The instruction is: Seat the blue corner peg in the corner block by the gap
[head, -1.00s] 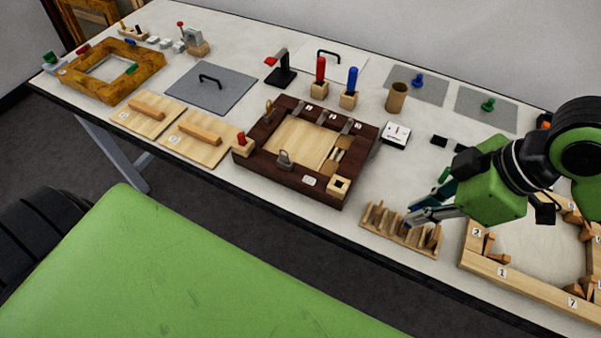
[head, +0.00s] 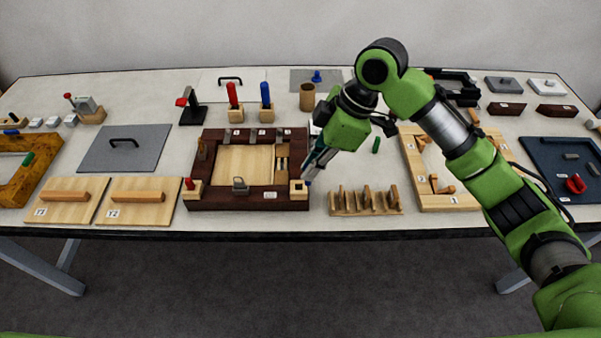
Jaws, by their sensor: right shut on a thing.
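My right gripper (head: 311,172) is shut on the blue corner peg (head: 308,181), of which only a small blue bit shows at the fingertips. It hangs just above and beside the corner block (head: 299,188), a light wooden block with a dark opening at the front right corner of the dark brown frame (head: 235,204). I cannot tell whether the peg touches the block. A second corner block with a red peg (head: 189,184) stands at the frame's front left corner. My left gripper is not in view.
A slotted wooden rack (head: 365,208) stands just right of the frame. Tall red (head: 232,95) and blue (head: 265,95) handles stand in blocks behind it, beside a brown cup (head: 307,97). A light wooden frame (head: 450,202) lies farther right. The table's front edge is close.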

